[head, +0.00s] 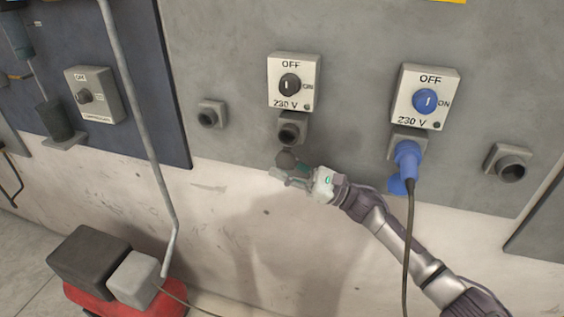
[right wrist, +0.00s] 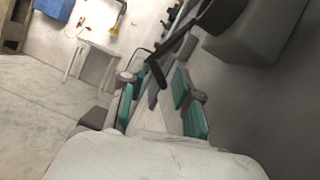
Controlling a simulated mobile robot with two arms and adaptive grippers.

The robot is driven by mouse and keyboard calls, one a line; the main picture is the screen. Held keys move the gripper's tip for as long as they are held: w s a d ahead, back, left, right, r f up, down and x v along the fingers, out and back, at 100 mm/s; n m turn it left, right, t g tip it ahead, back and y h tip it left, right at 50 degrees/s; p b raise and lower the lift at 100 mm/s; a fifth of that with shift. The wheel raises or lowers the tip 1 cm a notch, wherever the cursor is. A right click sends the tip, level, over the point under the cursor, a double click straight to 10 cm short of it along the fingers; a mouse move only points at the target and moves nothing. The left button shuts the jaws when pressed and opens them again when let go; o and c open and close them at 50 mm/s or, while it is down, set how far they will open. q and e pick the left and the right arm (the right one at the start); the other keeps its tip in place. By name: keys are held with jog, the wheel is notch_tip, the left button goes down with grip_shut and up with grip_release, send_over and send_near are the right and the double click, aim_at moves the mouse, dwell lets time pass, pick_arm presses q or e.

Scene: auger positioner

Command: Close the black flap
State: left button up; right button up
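The black flap (head: 287,160) hangs open below the black socket (head: 291,130), under the left switch box (head: 293,82). The socket's round opening faces out uncovered. My right gripper (head: 284,174) is at the flap, its fingertips just below and beside it. In the right wrist view my right gripper (right wrist: 158,102) shows two teal-padded fingers spread apart. I cannot tell whether a finger touches the flap. My left gripper is not in view.
A blue plug (head: 407,160) sits in the socket under the right switch box (head: 427,97), its cable hanging down. A grey socket (head: 508,163) is farther right, a small one (head: 211,115) to the left. A grey pipe (head: 140,110) runs down the left. The wall below is bare.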

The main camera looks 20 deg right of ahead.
jog(key=shift+a, duration=0.15)
grip_shut()
